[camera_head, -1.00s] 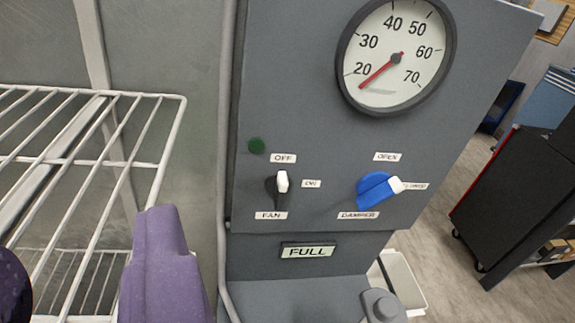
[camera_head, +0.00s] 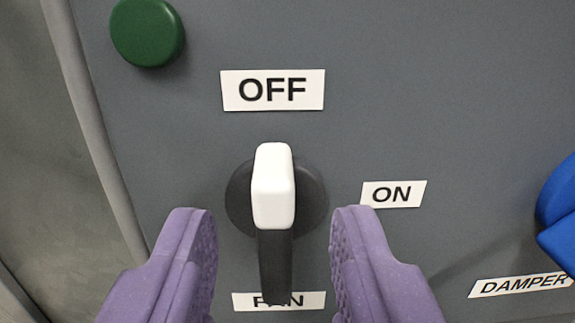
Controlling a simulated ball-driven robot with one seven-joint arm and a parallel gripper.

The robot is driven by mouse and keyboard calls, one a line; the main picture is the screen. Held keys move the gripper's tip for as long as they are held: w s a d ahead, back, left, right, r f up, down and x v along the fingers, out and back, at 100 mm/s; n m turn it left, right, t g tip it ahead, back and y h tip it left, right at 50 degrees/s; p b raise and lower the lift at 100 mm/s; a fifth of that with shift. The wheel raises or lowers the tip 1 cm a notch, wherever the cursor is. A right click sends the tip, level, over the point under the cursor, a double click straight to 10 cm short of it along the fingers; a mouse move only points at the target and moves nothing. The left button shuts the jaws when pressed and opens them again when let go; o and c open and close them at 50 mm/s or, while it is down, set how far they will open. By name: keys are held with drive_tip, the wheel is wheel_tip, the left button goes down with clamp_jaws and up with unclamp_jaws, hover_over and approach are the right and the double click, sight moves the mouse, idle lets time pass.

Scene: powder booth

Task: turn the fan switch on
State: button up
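The fan switch (camera_head: 274,190) is a black rotary knob with a white-tipped handle on the grey panel. Its white end points up toward the OFF label (camera_head: 272,90). The ON label (camera_head: 392,194) is to its right. The FAN label (camera_head: 308,301) is below, partly hidden by the handle. My gripper (camera_head: 274,225) has two purple fingers, open, one on each side of the switch. A gap shows between each finger and the handle.
A dark green round button or lamp (camera_head: 147,32) is at the upper left. The blue damper knob (camera_head: 560,212) is at the right edge, above the DAMPER label (camera_head: 522,284). The panel's left edge borders a grey wall.

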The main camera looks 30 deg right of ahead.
sight(275, 228)
drive_tip(key=shift+x, duration=1.3)
clamp_jaws()
drive_tip(key=shift+r, duration=0.1)
